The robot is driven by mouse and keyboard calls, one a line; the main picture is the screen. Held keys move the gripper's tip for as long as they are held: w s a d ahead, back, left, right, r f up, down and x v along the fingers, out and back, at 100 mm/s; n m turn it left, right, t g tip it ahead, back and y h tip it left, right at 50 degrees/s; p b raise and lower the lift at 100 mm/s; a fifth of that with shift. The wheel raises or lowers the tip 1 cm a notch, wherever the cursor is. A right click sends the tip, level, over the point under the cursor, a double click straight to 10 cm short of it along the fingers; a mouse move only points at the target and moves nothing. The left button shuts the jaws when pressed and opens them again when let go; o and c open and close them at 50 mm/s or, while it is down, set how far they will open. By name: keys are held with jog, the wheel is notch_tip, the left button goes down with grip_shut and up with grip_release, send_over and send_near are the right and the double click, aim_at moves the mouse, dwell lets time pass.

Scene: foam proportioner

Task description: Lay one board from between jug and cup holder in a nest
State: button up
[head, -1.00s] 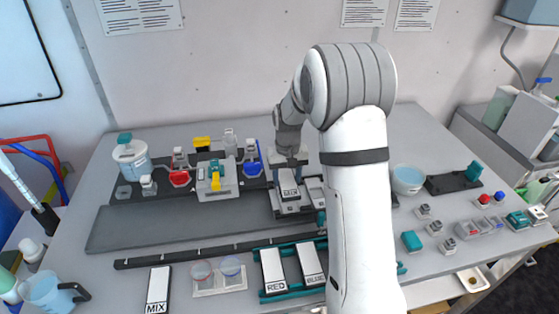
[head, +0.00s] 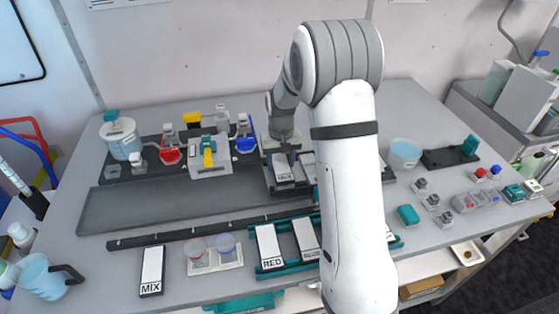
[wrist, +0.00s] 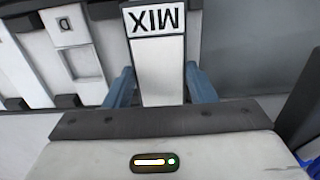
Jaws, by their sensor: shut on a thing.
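My gripper (head: 283,152) is at the back middle of the table, its blue fingers (wrist: 160,90) shut on the sides of a white-faced board (wrist: 158,65) marked MIX. In the head view this board (head: 284,171) lies flat at a dark nest block (head: 270,184). I cannot tell whether it is fully seated. Another MIX board (head: 152,268) lies at the front left, between the blue jug (head: 42,276) and the cup holder (head: 216,262). A neighbouring nest with a pale plate (wrist: 72,40) shows beside the held board in the wrist view.
RED board (head: 267,244) and another white board (head: 305,238) lie in a teal rack at the front. A yellow-and-grey device (head: 210,158) and red and blue clips stand left of my gripper. My arm hides the table right of the nests. A long dark grey strip (head: 150,205) is clear.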

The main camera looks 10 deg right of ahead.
dwell(0.4)
jog(key=shift+f+b, duration=0.6)
jog(key=o, duration=1.1)
jog(key=shift+o, duration=0.2)
jog(key=o, duration=0.3)
jog(key=shift+r, duration=0.1)
